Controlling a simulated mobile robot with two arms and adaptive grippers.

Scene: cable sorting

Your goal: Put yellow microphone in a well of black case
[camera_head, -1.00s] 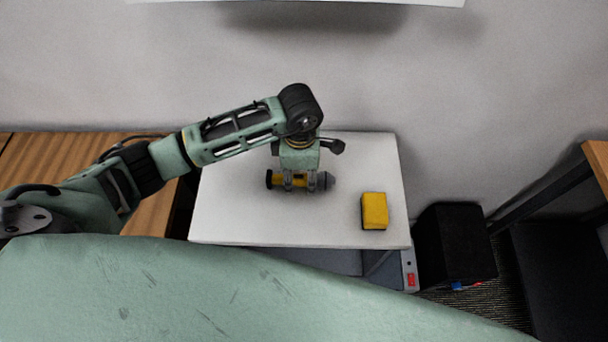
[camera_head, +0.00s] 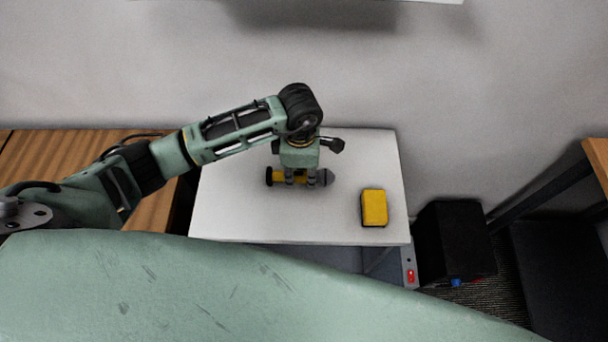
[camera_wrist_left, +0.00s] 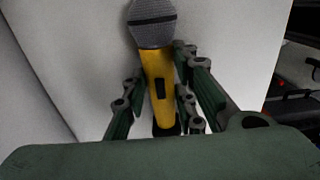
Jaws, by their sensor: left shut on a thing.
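The yellow microphone (camera_head: 278,177) lies on its side over the white table, its grey head to the right and its black end to the left in the head view. My left gripper (camera_head: 300,181) points down and is shut on its body. In the left wrist view the microphone (camera_wrist_left: 157,75) lies between the fingers of the left gripper (camera_wrist_left: 158,97), grey mesh head beyond them. I cannot tell whether it touches the table. No black case with wells can be made out. My right gripper is not in view.
The white table (camera_head: 230,218) has a yellow block-like object (camera_head: 374,207) with a dark edge at its front right. A black box (camera_head: 455,240) stands on the floor to the right. A wooden table (camera_head: 40,165) is at the left. The wall is behind.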

